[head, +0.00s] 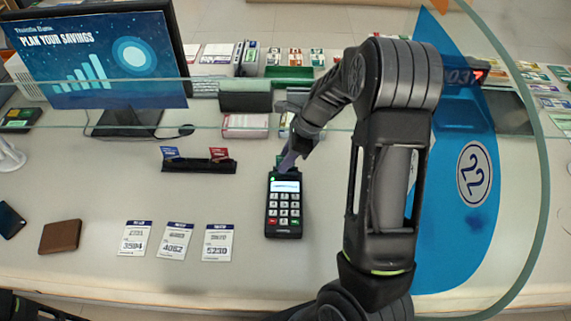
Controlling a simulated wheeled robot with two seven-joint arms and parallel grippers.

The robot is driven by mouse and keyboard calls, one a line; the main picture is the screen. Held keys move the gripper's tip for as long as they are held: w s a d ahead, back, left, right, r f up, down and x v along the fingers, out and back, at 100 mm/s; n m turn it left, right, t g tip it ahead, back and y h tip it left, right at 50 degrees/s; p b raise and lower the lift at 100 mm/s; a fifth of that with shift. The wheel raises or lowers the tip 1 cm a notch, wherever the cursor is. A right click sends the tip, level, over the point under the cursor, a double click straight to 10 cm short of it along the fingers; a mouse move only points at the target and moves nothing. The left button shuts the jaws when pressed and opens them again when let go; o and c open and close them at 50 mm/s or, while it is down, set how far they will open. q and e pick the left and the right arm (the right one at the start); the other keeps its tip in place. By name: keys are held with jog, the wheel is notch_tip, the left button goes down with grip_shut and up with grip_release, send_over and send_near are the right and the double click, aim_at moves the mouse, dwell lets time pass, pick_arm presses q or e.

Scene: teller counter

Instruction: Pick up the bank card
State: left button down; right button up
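The card terminal (284,205) lies on the counter with a lit screen and a keypad. My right gripper (287,165) reaches down to the terminal's top end, its fingers close to or touching that end. A small green edge (279,160) shows beside the fingers at the terminal's top; it may be the bank card, but most of it is hidden. I cannot tell whether the fingers are apart or closed on it. My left gripper is out of view; only a dark part of my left arm shows at the bottom left.
Three numbered slips (175,240) lie left of the terminal. A black holder (199,166) with red and blue cards stands behind them. A brown wallet (60,236) and a dark phone (10,220) lie far left.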

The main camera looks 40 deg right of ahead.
dwell(0.5)
grip_shut()
dwell(0.4)
